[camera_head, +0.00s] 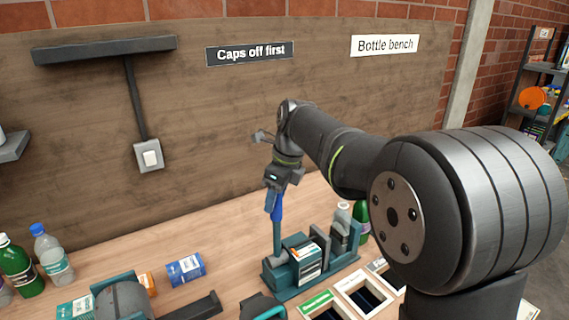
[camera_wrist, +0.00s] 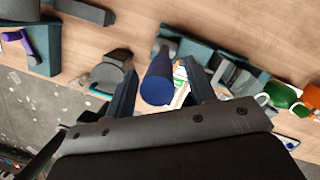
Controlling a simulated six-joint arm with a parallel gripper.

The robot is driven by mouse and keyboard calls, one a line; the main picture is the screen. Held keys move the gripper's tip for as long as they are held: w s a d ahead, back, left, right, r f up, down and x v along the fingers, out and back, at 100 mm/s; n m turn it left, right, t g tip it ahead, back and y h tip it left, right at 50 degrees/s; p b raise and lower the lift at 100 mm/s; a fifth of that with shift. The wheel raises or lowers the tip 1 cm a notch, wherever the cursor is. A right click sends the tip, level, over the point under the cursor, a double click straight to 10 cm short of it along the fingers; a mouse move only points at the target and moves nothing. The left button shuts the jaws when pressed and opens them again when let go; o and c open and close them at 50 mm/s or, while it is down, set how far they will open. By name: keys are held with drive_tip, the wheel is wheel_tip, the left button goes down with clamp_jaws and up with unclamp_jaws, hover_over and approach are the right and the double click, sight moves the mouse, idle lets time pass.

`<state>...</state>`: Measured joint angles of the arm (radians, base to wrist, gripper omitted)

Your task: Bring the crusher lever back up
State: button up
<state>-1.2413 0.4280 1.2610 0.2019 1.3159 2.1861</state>
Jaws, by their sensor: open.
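The crusher (camera_head: 300,275) is a teal stand on the bench, with a box-like part carrying a printed label. Its lever (camera_head: 277,238) stands nearly upright at the left end and has a blue grip (camera_head: 278,206) on top. My gripper (camera_head: 273,190) points down at the top of the blue grip. In the wrist view the round end of the blue grip (camera_wrist: 157,90) lies between the two dark fingers of my gripper (camera_wrist: 163,78). The fingers are open, with a gap on each side of the grip. The lever's lower part is mostly hidden in the wrist view.
Bottles (camera_head: 52,258) stand at the left, with a blue box (camera_head: 186,268) nearer the middle. A green bottle (camera_head: 361,222) stands behind the crusher. Framed bin openings (camera_head: 362,292) lie in front right. A wooden backboard (camera_head: 200,120) rises behind the bench.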

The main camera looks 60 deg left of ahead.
drive_tip(key=v, duration=1.5)
drive_tip(key=shift+r, duration=0.25)
drive_tip(key=x, duration=1.7)
drive_tip(key=shift+f, duration=0.25)
drive_tip(key=shift+r, duration=0.15)
